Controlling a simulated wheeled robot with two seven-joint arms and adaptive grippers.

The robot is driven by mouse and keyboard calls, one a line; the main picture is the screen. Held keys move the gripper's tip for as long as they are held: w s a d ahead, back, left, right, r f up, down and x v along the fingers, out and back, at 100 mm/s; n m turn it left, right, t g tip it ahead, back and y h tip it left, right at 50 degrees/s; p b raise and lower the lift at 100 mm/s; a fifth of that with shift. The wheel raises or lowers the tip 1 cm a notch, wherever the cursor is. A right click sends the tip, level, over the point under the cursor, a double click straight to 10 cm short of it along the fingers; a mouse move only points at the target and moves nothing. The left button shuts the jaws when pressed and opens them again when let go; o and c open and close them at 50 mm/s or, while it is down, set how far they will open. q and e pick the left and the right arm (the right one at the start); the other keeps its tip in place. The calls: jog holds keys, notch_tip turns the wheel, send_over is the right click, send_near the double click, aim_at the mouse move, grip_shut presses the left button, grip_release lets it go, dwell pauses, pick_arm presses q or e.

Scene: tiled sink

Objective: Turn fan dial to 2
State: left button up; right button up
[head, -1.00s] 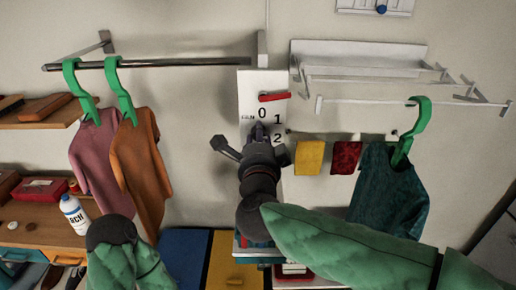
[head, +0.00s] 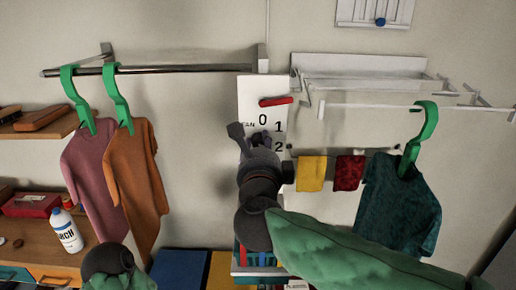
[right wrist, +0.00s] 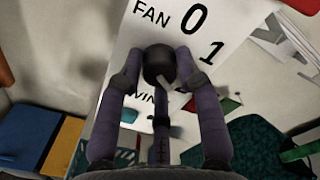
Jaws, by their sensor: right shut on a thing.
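The fan dial (right wrist: 158,64) is a dark round knob on a white panel (head: 250,90) marked FAN, 0, 1 and 2. In the right wrist view the 0 and 1 are clear, and the lower lettering is partly hidden by my fingers. My right gripper (right wrist: 161,68) has a finger on each side of the knob and is shut on it. In the head view my right gripper (head: 260,143) covers most of the dial, just left of the 2. I cannot tell which number the dial points to. My left forearm shows at the lower left; its gripper is out of view.
A red lever (head: 276,101) sits on the panel above the 0. Yellow (head: 311,173) and red (head: 348,178) cloths hang to its right, beside a teal shirt (head: 400,205). Pink and orange (head: 133,180) shirts hang at left. A white bottle (head: 66,230) stands on a shelf.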

jog(key=shift+d+f, duration=0.1)
jog(key=shift+d, duration=0.1)
jog(key=o, duration=0.7)
jog(key=shift+w, duration=0.1)
jog(key=o, duration=0.4)
jog(key=shift+d, duration=0.1)
jog(key=shift+o, duration=0.2)
jog(key=shift+s, duration=0.25)
jog(key=s, duration=1.1)
jog(key=shift+s, duration=0.3)
